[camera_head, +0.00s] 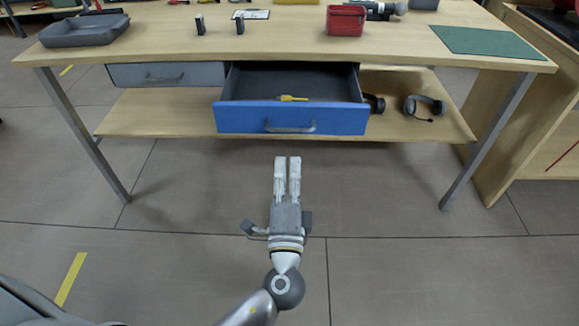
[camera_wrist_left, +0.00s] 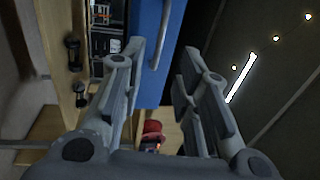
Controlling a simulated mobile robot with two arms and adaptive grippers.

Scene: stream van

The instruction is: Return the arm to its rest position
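My left arm comes in from the bottom of the head view. Its gripper (camera_head: 287,162) points at the workbench and hangs in front of the open blue drawer (camera_head: 290,120), apart from its handle. The two fingers are apart with nothing between them. In the left wrist view the gripper (camera_wrist_left: 163,50) also shows open and empty, with the blue drawer front (camera_wrist_left: 150,70) beyond the fingers. My right gripper is not in view.
The workbench (camera_head: 300,45) holds a grey tray (camera_head: 85,30), a red bin (camera_head: 346,20) and a green mat (camera_head: 485,41). A small yellow item (camera_head: 292,98) lies in the drawer. A headset (camera_head: 425,107) rests on the lower shelf (camera_head: 160,115). The floor around my arm is clear.

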